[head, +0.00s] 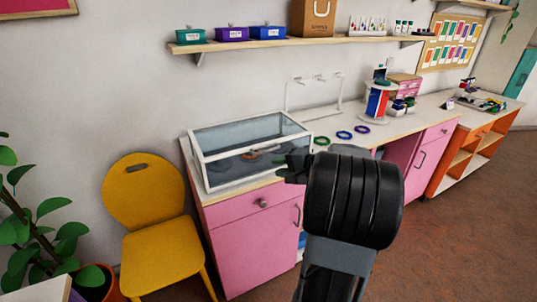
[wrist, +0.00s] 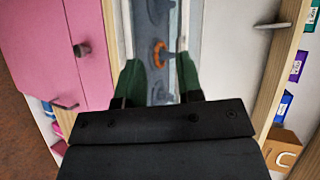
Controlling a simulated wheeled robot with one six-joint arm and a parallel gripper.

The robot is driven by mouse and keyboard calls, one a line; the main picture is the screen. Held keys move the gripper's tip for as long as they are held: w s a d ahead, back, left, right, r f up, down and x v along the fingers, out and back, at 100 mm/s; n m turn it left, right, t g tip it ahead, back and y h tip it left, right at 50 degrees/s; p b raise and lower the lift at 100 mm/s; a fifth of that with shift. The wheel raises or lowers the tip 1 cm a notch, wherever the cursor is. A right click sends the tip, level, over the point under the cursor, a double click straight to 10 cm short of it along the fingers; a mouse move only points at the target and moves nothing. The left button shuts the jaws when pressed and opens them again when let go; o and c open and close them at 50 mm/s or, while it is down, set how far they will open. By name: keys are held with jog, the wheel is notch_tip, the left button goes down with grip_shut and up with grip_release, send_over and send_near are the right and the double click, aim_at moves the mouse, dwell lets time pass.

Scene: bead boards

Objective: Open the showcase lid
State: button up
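The showcase (head: 250,136) is a long glass box with a white frame, standing at the left end of the desk. Its glass lid looks shut. An orange ring (head: 250,155) shows inside through the glass. In the wrist view the showcase (wrist: 140,20) is a narrow grey-blue strip, with the orange ring (wrist: 159,54) in it. My gripper (head: 283,167) is at the right part of the showcase's front side in the head view; I cannot tell if it touches. In the wrist view its two dark green fingers (wrist: 159,66) are apart with nothing gripped between them.
A pink cabinet (head: 260,238) with knob and handle is below the showcase. A yellow chair (head: 146,195) and a plant (head: 30,225) stand at left. Several coloured rings (head: 344,135) and a white stand (head: 314,90) are on the desk. A wall shelf (head: 270,43) holds several boxes above.

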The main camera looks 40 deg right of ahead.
aim_at(268, 150)
jog(key=d+m+t+h, duration=0.2)
jog(key=d+t, duration=0.1)
jog(key=d, duration=0.4)
jog(key=p+x, duration=0.2)
jog(key=x, duration=1)
jog(key=shift+w+a, duration=0.1)
jog(key=shift+w, duration=0.25)
grip_shut()
